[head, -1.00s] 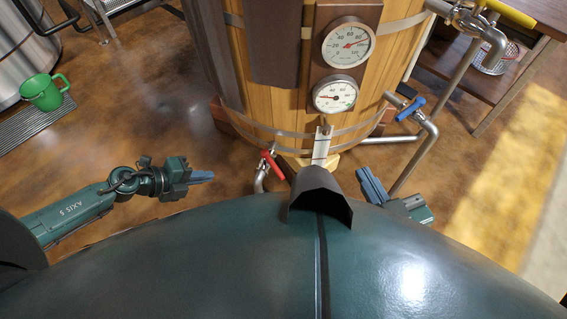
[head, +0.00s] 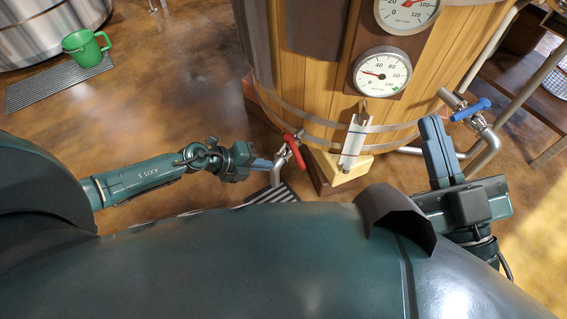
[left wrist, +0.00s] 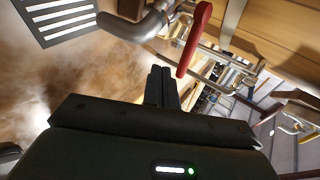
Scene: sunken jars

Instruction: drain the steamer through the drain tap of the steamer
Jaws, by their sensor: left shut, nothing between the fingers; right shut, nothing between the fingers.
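The steamer (head: 320,65) is a wooden-staved vessel with metal bands. A low metal tap with a red lever (head: 292,150) comes out of its lower left side, its spout bending down above a striped floor grate (head: 270,196). The red lever also shows in the left wrist view (left wrist: 195,40), beside the pipe (left wrist: 140,24). My left gripper (head: 268,164) is shut and empty, just left of the red lever in the head view; I cannot tell whether they touch. My right gripper (head: 433,135) is shut and empty, in front of the steamer's right side.
Two round dials (head: 382,73) and a white gauge strip (head: 354,142) are on the steamer's front. A blue-levered valve (head: 470,110) sits on pipes at the right. A green mug (head: 86,48) stands on a grate (head: 50,84) at the left. Open brown floor lies between.

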